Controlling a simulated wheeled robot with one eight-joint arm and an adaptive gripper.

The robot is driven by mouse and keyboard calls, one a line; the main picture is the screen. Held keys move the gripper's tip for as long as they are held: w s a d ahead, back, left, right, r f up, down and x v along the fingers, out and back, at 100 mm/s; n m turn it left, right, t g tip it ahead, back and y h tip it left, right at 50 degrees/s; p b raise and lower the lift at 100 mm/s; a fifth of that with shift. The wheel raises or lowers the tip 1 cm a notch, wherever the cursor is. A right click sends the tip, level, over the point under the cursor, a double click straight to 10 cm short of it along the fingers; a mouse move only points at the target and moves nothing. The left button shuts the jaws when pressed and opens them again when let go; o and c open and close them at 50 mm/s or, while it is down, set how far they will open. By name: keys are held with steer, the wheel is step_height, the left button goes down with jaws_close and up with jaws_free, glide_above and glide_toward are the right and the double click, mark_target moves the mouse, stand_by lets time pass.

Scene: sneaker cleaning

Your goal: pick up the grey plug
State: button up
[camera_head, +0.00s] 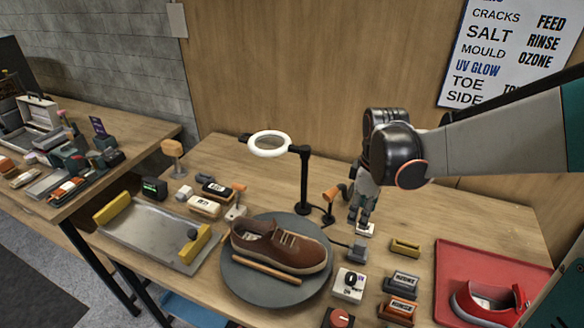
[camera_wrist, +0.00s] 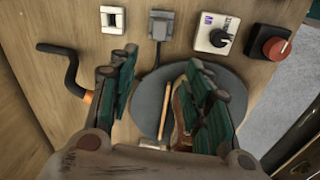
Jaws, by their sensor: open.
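The grey plug (camera_head: 358,250) lies on the table right of the round grey turntable (camera_head: 240,288), with a cord leading off it toward the turntable. In the wrist view the plug (camera_wrist: 160,24) shows at the top, beyond my fingertips, its cord running down. My gripper (camera_head: 361,226) points down over the table near a small white socket block (camera_head: 366,230), a little behind the plug. In the wrist view my gripper (camera_wrist: 160,65) is open with its fingers wide apart. The plug appears horizontally between the fingers, and nothing is held.
A brown shoe (camera_head: 280,248) and a wooden stick lie on the turntable. A ring lamp (camera_head: 268,146) and an orange-handled crank (camera_head: 330,196) stand behind. A UV switch box (camera_head: 349,284), a yellow block (camera_head: 405,247) and a red tray (camera_head: 455,262) are nearby.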

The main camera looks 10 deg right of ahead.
steer(key=w+d+n, duration=0.1)
steer(key=d, duration=0.1)
steer(key=b, duration=0.2)
glide_above(361, 242)
steer(key=shift+g, duration=0.4)
steer(key=f, duration=0.9)
steer(key=shift+w+a+f, duration=0.1)
steer(key=shift+w+a, duration=0.1)
steer(key=shift+w, duration=0.15)
steer(key=shift+s+d+f+b, duration=0.1)
steer(key=shift+s+f+b, duration=0.15)
steer(key=shift+f+b, duration=0.85)
steer(key=shift+s+d+f+b, duration=0.1)
steer(key=shift+s+f+b, duration=0.15)
steer(key=shift+f, duration=1.6)
jaws_close()
